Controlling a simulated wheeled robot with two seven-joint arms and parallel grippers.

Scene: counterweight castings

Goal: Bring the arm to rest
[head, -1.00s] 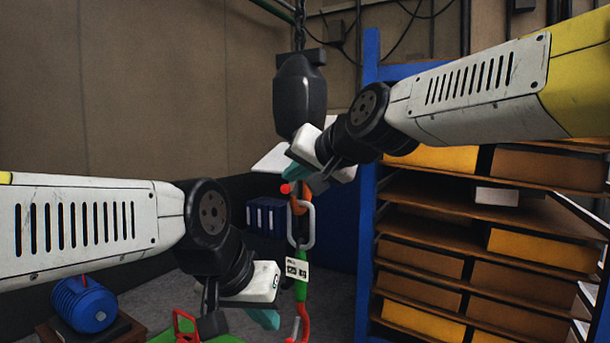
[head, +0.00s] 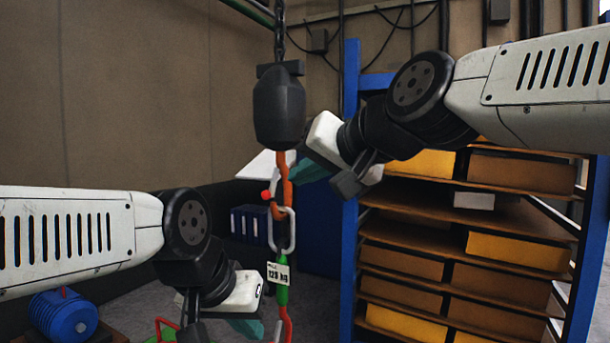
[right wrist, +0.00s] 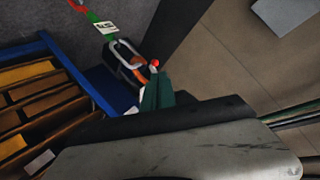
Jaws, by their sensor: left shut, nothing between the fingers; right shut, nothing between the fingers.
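My right gripper (head: 306,170) is shut and empty, its teal fingertips a little right of the hanging orange hook (head: 284,182) in the head view. In the right wrist view its teal fingers (right wrist: 157,93) show below the hook and metal link; whether they touch cannot be told. My left gripper (head: 247,327) is shut and empty, low in the head view, left of the hanging line.
A dark hoist block (head: 279,106) hangs on a chain, with the hook, link (head: 281,231), weight tag (head: 278,272) and green-red piece below. A blue-framed shelf (head: 350,190) with boxes stands right. A blue motor (head: 63,316) sits lower left; blue binders (head: 249,222) stand behind.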

